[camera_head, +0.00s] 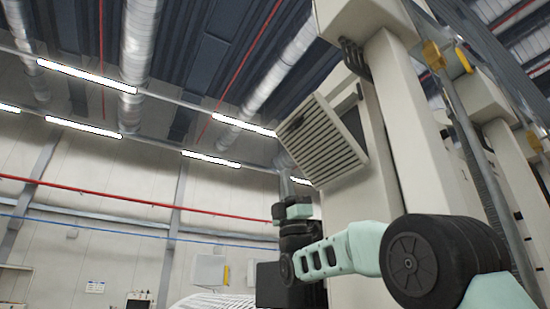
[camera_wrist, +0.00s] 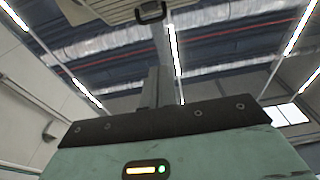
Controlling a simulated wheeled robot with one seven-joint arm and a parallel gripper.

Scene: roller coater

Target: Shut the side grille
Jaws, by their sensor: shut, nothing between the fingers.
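The side grille (camera_head: 325,142) is a beige louvred panel high on the side of the machine. The grille's edge (camera_wrist: 97,9) and the handle (camera_wrist: 151,12) also show at the top of the wrist view. My gripper (camera_wrist: 155,82) is shut and empty, pointing up towards the handle with a visible gap between them. In the head view my arm's end is below the grille, and the fingers are not clear there.
The machine's tall beige body (camera_head: 352,210) and a column (camera_head: 415,140) stand right of the grille. Left of the grille is open air, with a wall and ceiling lights far behind.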

